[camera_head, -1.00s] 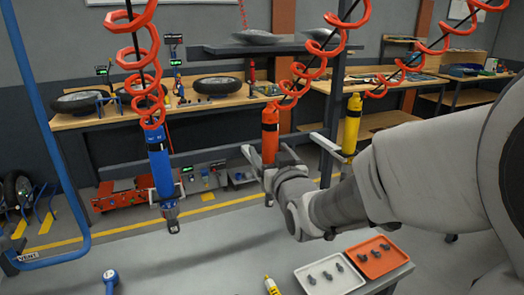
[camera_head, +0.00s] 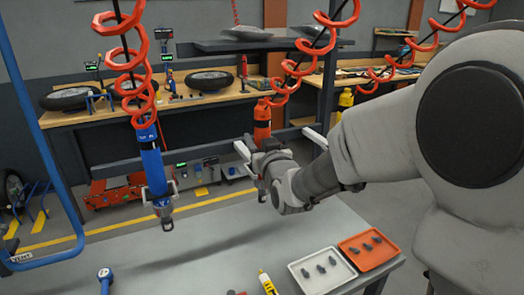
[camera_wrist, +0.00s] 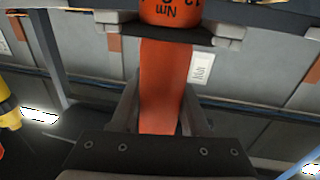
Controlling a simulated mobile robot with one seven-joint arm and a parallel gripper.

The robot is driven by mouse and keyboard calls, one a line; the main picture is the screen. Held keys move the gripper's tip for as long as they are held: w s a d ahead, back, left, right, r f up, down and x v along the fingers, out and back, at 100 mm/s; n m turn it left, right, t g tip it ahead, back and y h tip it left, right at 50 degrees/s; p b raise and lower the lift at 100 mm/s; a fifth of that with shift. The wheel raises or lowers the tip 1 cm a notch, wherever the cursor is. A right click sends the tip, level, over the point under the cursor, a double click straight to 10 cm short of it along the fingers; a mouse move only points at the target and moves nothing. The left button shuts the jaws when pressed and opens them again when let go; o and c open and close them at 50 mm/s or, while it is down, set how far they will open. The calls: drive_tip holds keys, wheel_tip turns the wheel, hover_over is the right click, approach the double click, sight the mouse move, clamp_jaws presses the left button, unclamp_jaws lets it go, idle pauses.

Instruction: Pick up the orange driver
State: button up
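The orange driver (camera_head: 262,122) hangs upright below a red coiled hose in the head view. My gripper (camera_head: 258,158) is at its lower part and hides much of it there. In the wrist view the driver (camera_wrist: 163,85) stands between the grey fingers of my gripper (camera_wrist: 160,112), with a dark collar across it and printed marks at the top edge. The fingers lie close along both sides of it. I cannot tell whether they press on it.
A blue driver (camera_head: 154,168) hangs at the left and a yellow driver (camera_head: 346,98) behind my arm. A white tray (camera_head: 345,283) and an orange tray (camera_head: 392,262) with small parts are on the near table (camera_head: 215,250). The space between the blue and orange drivers is clear.

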clamp_jaws()
drive_tip(key=shift+r, duration=0.2)
